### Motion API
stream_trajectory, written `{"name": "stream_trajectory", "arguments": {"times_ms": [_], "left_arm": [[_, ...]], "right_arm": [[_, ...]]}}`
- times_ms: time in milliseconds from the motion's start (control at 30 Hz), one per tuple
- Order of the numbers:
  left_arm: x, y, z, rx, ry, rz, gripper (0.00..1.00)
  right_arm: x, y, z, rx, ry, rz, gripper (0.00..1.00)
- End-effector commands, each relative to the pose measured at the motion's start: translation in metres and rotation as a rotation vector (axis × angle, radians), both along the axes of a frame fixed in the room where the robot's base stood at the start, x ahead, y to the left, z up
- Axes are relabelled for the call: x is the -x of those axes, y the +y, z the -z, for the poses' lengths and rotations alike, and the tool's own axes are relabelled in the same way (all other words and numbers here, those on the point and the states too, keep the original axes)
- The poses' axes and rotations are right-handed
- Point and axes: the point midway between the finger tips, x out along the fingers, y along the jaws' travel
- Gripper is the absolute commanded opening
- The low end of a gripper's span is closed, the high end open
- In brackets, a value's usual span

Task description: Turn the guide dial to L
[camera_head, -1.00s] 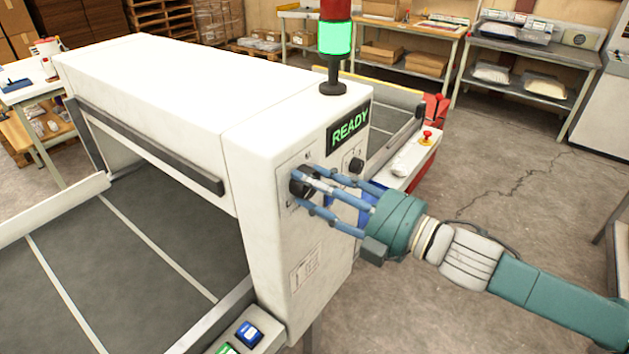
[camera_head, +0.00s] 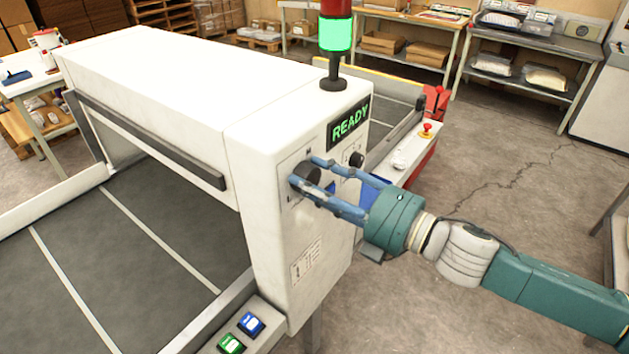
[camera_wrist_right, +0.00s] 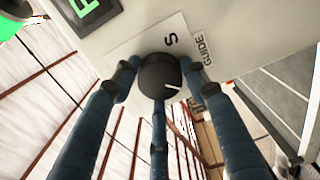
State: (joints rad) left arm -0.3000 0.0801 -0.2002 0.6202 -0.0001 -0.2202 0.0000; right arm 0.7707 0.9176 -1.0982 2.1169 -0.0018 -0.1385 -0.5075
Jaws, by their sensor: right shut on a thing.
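The guide dial (camera_head: 312,176) is a round black knob on the white end panel of the machine. In the right wrist view the dial (camera_wrist_right: 158,78) has a white pointer line aimed to the lower right, away from the letter S (camera_wrist_right: 171,40). A GUIDE label (camera_wrist_right: 203,48) is beside it. The other letter marks are hidden or too small to read, so I cannot tell which one the pointer meets. My right gripper (camera_head: 304,171) has its blue fingers closed around the dial's rim. My left gripper is not in view.
A lit READY display (camera_head: 349,124) is above the dial, and a smaller black knob (camera_head: 356,159) is to its right. Green and blue buttons (camera_head: 251,323) are at the front. Open floor (camera_head: 510,190) lies to the right.

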Motion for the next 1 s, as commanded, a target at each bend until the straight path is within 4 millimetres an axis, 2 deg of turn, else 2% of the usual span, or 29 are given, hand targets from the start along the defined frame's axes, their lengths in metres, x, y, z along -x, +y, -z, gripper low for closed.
{"name": "stream_trajectory", "arguments": {"times_ms": [33, 200, 233, 300, 667, 767, 1000], "left_arm": [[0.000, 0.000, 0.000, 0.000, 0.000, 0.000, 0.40], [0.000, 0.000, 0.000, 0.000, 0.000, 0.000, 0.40], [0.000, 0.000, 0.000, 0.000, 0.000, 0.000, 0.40], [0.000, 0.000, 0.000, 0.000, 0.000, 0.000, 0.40], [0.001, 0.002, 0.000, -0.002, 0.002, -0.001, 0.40], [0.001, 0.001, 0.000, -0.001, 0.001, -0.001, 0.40], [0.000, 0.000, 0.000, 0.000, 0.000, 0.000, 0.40]], "right_arm": [[-0.006, -0.005, 0.001, 0.009, -0.005, 0.018, 0.18], [-0.007, -0.006, 0.000, 0.008, -0.005, 0.018, 0.18], [-0.007, -0.006, -0.001, 0.007, -0.006, 0.018, 0.50], [-0.006, -0.005, -0.001, 0.007, -0.005, 0.017, 0.63], [-0.001, -0.006, -0.001, 0.001, -0.002, 0.009, 0.63], [0.005, -0.015, 0.000, 0.002, 0.000, 0.011, 0.63], [0.032, -0.054, 0.002, 0.003, 0.004, 0.012, 0.63]]}}
